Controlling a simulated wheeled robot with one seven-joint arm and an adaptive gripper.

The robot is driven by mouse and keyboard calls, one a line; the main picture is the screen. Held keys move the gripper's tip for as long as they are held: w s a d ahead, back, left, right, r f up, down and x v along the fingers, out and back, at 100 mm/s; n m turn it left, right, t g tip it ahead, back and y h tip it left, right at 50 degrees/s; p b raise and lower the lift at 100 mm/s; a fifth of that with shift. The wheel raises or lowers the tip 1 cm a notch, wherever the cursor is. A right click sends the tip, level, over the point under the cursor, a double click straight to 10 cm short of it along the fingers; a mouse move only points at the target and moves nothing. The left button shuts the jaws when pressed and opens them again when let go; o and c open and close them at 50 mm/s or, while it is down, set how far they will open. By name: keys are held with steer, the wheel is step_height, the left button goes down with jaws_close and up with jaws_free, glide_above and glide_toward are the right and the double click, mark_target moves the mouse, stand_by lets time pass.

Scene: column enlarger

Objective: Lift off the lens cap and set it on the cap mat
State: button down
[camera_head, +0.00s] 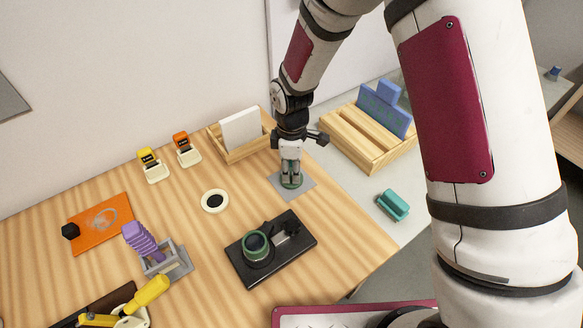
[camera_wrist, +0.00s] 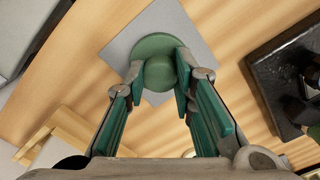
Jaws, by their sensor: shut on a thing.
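The green lens cap (camera_wrist: 155,47) is round with a raised knob in the middle. My gripper (camera_wrist: 160,75) is shut on the knob in the wrist view. The cap is over the grey cap mat (camera_wrist: 120,45), within its outline; I cannot tell whether it touches the mat. In the head view my gripper (camera_head: 291,178) points down at the cap (camera_head: 291,184) above the mat (camera_head: 306,187). The black enlarger base (camera_head: 290,255) with an uncovered green-rimmed lens (camera_head: 255,246) stands nearer, below the mat in the picture. The base also shows at the right in the wrist view (camera_wrist: 270,65).
A wooden holder with a white card (camera_head: 240,130) stands behind left of the mat. A slatted wooden rack (camera_head: 355,145) with blue pieces is to the right. A round white dish (camera_head: 214,201) lies left. A teal item (camera_head: 393,205) lies right. Bare wood surrounds the mat.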

steer(key=shift+f, duration=0.3)
stand_by(0.5)
steer(key=c, duration=1.3)
jaws_free()
steer(key=shift+r, duration=0.2)
steer(key=shift+r+p, duration=0.85)
steer(key=shift+r, duration=3)
step_height(320, 180, up, 12)
